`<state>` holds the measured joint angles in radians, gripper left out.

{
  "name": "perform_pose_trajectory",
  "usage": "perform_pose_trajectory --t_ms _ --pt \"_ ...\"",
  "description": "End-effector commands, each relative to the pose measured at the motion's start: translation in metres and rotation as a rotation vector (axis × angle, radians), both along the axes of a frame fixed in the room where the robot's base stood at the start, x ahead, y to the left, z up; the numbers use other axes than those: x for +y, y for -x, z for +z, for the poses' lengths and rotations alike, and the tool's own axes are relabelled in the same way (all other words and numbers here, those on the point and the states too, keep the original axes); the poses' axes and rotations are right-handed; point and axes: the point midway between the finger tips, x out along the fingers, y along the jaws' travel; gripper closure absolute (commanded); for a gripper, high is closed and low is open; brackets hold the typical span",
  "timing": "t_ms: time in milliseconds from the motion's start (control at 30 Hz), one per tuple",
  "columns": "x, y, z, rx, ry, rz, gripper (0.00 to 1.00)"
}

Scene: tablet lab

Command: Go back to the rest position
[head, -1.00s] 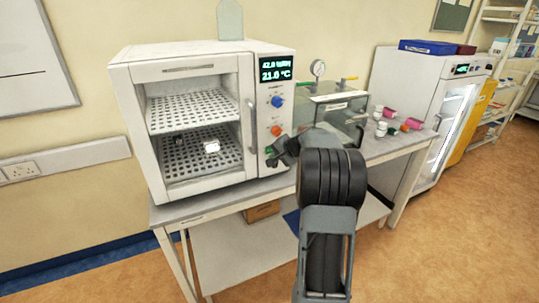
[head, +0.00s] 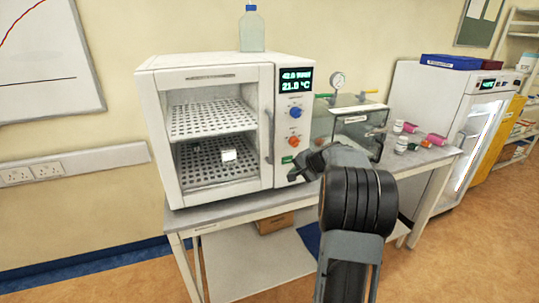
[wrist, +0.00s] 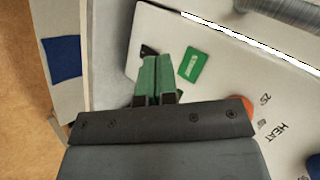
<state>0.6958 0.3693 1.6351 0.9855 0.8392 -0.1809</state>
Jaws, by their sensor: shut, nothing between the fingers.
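My gripper (head: 293,178) is in front of the lower right corner of the white oven's control panel in the head view. In the wrist view its green fingers (wrist: 155,78) are together with nothing between them, just beside a green rocker switch (wrist: 193,65) on the panel. I cannot tell whether they touch the panel. The oven (head: 215,130) stands on a grey bench (head: 196,222). Its display (head: 297,81) is lit and reads about 21 °C. A small white item (head: 229,155) lies on the lower perforated shelf. My arm covers part of the bench front.
A vacuum chamber (head: 357,130) with a gauge stands right of the oven, near small bottles and pink-capped tubes (head: 436,139). A bottle (head: 252,30) stands on the oven. A white fridge (head: 440,135) is farther right. The floor at the right (head: 470,240) is clear.

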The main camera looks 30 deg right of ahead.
Motion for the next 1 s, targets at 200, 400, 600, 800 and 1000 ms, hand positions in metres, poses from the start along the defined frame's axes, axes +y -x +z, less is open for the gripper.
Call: perform_pose_trajectory --t_ms 200,400,600,800,1000 --pt "0.0 0.0 -0.001 0.004 -0.007 -0.005 1.0" --pt "0.013 0.033 -0.041 0.165 0.015 0.046 1.0" --pt "0.105 0.109 -0.055 0.402 0.204 0.306 1.0" --pt "0.187 0.188 -0.051 0.508 0.48 0.605 1.0" --pt "0.23 0.236 -0.045 0.471 0.699 0.804 1.0"
